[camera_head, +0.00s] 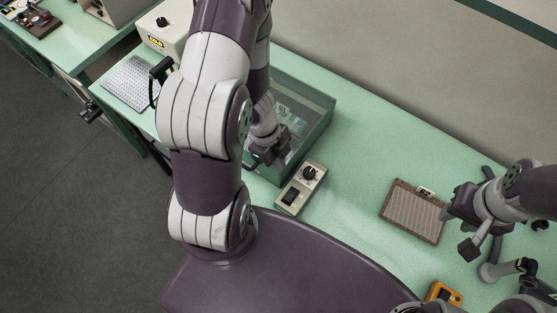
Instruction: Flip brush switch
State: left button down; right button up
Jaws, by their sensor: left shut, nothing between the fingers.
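A beige control box (301,188) sits on the green bench in front of the glass-walled tank. It carries a round black knob (309,174) and a dark rocker switch (291,196); the rocker's position is too small to tell. My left gripper (272,158) is shut and empty, at the tank's front corner, just up and left of the control box and apart from the switch. My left arm covers part of the tank. My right gripper (463,225) is at the right, its fingers apart, beside the brown ribbed board.
The glass-walled tank (318,120) stands behind the control box. The brown ribbed board (412,211) lies to the right, with clear bench between. A yellow device (443,293) is at the lower right. A perforated metal plate (132,84) and a beige unit (166,30) are at the left.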

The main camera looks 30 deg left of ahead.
pick_arm(q)
jog(key=b, duration=0.2)
jog(key=s+b, duration=0.1)
jog(key=shift+s+d+b, duration=0.1)
jog(key=shift+d+b, duration=0.2)
jog(key=shift+b, duration=0.05)
jog(key=b, duration=0.9)
send_near(289, 199)
jog(key=x, duration=0.5)
jog(key=shift+d+f, duration=0.15)
jog(key=shift+d, duration=0.1)
jog(key=shift+f+b, duration=0.35)
jog(key=shift+f, duration=0.2)
